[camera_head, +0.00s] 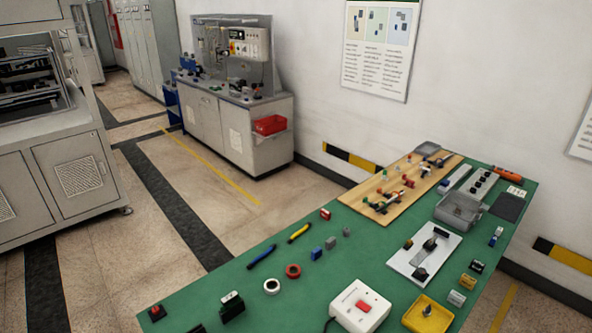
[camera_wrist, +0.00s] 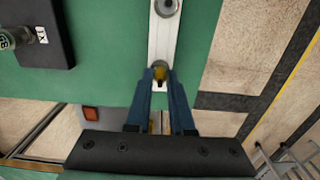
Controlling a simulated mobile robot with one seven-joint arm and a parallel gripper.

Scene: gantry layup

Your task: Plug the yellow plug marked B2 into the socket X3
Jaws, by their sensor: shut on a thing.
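In the wrist view my gripper (camera_wrist: 159,74) has two blue fingers close together on a small yellow piece (camera_wrist: 160,75), probably the yellow plug. Its B2 mark cannot be read, and the fingers hide most of it. The fingertips are over the near end of a pale strip (camera_wrist: 163,42); I cannot tell whether the piece touches it. A black box (camera_wrist: 45,25) at the upper left bears a white label that seems to read X1 upside down. A green round part (camera_wrist: 4,41) sits at its left. I cannot make out socket X3. My gripper is not in the head view.
The green table (camera_head: 300,245) holds a red-button box (camera_head: 360,306), a yellow tray (camera_head: 428,315), a white plate with dark fittings (camera_head: 424,255), a grey bin (camera_head: 459,210) and a wooden board (camera_head: 375,187). Bare green surface lies left of the strip in the wrist view.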

